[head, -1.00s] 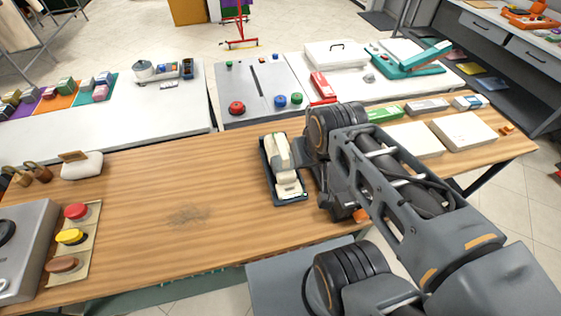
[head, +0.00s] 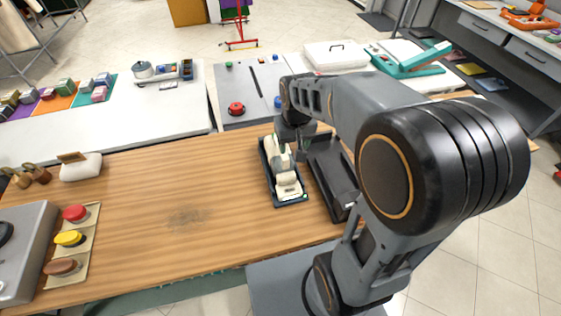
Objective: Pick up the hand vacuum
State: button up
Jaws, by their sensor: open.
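The hand vacuum (head: 288,183) is cream-white and lies lengthwise in a shallow dark tray (head: 276,200) on the wooden table. My gripper (head: 290,152) points down over the far part of the hand vacuum. Its jaws are open, and it covers some of the vacuum's far end. I cannot tell whether the fingers touch the vacuum or stand just above it.
A second dark tray (head: 345,209) lies close to the right, partly behind my arm. The wooden table (head: 185,215) is clear to the left. Red (head: 76,212), yellow and brown buttons and a white pouch (head: 82,170) stand further left.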

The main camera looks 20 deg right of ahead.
jog(key=w+f+g, duration=0.1)
jog(key=w+f, duration=0.3)
jog(key=w, duration=0.9)
notch_tip(320, 180, down, 13)
jog(key=p, duration=0.3)
jog(key=shift+r, duration=0.1)
jog(key=shift+s, duration=0.1)
grip_shut()
dwell(0.3)
dwell(0.9)
